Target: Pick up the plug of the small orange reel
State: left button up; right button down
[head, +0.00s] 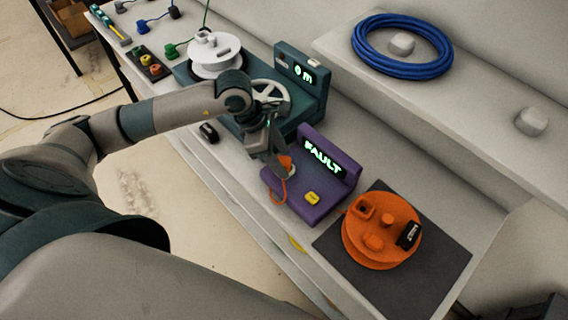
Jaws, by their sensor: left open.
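The small orange reel (376,250) lies on a dark mat at the lower right, with a black label on its side. An orange plug (287,162) with a short looped orange cord (279,192) is at the left part of the purple tester (312,205), whose screen reads FAULT. My left gripper (281,170) is open and points down at the plug from above. Its fingers partly cover the plug, so I cannot tell whether the plug sits between them or is seated in the tester. My right gripper is not in view.
A teal machine (303,92) with a white reel (215,58) stands behind my left gripper. A blue cable coil (402,46) lies on the raised shelf. Several small coloured plugs and a small black object (208,132) are on the bench. The dark mat (432,268) has bare room around the orange reel.

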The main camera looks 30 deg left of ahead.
aim_at(282, 161)
pick_arm(q)
jog(key=c, duration=1.2)
jog(key=shift+o, duration=0.2)
